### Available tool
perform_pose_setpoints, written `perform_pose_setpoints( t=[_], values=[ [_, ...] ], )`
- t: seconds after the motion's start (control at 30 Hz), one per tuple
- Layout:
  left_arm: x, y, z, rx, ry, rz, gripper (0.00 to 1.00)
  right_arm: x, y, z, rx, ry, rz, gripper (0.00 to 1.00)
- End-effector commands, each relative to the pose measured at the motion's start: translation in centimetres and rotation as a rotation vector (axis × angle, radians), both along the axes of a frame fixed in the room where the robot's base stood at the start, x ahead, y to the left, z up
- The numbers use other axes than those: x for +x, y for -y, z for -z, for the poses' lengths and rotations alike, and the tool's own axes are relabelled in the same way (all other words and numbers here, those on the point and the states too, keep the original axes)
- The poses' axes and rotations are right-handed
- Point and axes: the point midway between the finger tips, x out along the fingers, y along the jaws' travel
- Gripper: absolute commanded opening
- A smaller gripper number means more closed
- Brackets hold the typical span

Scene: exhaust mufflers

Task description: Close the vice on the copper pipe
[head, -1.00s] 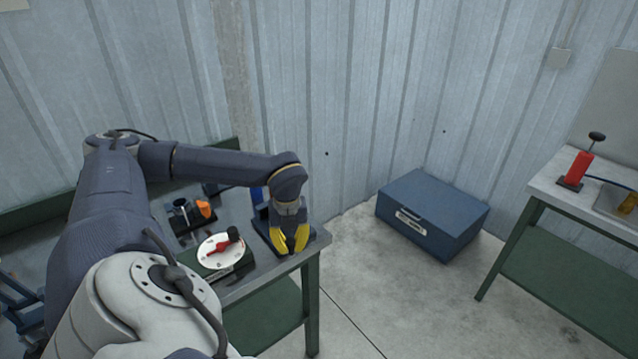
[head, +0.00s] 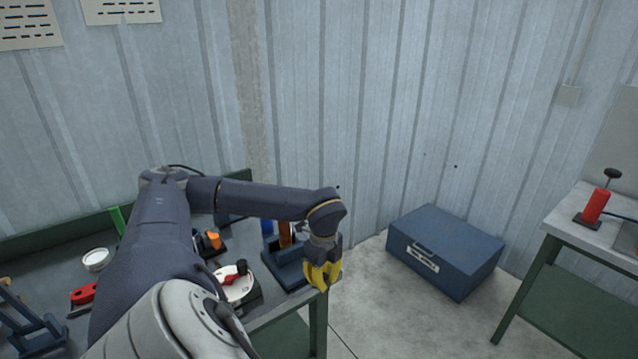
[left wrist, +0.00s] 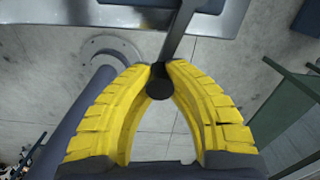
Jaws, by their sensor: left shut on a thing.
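The blue vice (head: 284,272) stands at the right end of the workbench. The copper pipe (head: 285,236) stands upright at it; its lower end and the jaw gap are too small to judge. My left gripper (head: 322,274) is just right of the vice at the bench edge, pointing down. In the left wrist view my yellow fingers (left wrist: 160,68) are closed around the vice's dark handle bar (left wrist: 182,32) near its black end knob (left wrist: 160,90). My right gripper is in neither view.
A white disc with a red handle (head: 233,284) and a small orange part (head: 213,240) are left of the vice. A blue chest (head: 445,250) stands on the floor. Another bench (head: 570,235) is at the right. Open floor lies between.

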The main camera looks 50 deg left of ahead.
Motion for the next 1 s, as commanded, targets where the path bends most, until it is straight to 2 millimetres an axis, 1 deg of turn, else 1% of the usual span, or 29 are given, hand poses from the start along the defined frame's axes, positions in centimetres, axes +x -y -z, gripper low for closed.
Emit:
perform_pose_setpoints(
  t=[0.03,0.63,0.67,0.7,0.9,0.93,1.0],
  values=[
    [-0.03,0.28,0.15,-0.005,-0.005,-0.010,0.00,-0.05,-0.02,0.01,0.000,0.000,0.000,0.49],
    [0.27,0.37,0.16,-0.006,-0.004,-0.038,0.00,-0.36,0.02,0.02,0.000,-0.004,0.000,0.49],
    [0.27,0.37,0.16,-0.006,-0.004,-0.038,0.18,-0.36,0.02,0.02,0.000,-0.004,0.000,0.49],
    [0.27,0.36,0.15,-0.005,-0.004,-0.038,0.23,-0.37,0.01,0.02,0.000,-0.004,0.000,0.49],
    [0.32,0.23,0.09,-0.003,-0.003,-0.039,0.46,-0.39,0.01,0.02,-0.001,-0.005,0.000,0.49],
    [0.31,0.22,0.08,-0.003,-0.003,-0.039,0.49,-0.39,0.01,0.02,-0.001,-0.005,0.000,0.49],
    [0.32,0.19,0.07,-0.002,-0.002,-0.039,0.49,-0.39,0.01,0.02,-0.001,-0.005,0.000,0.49]
  ],
)
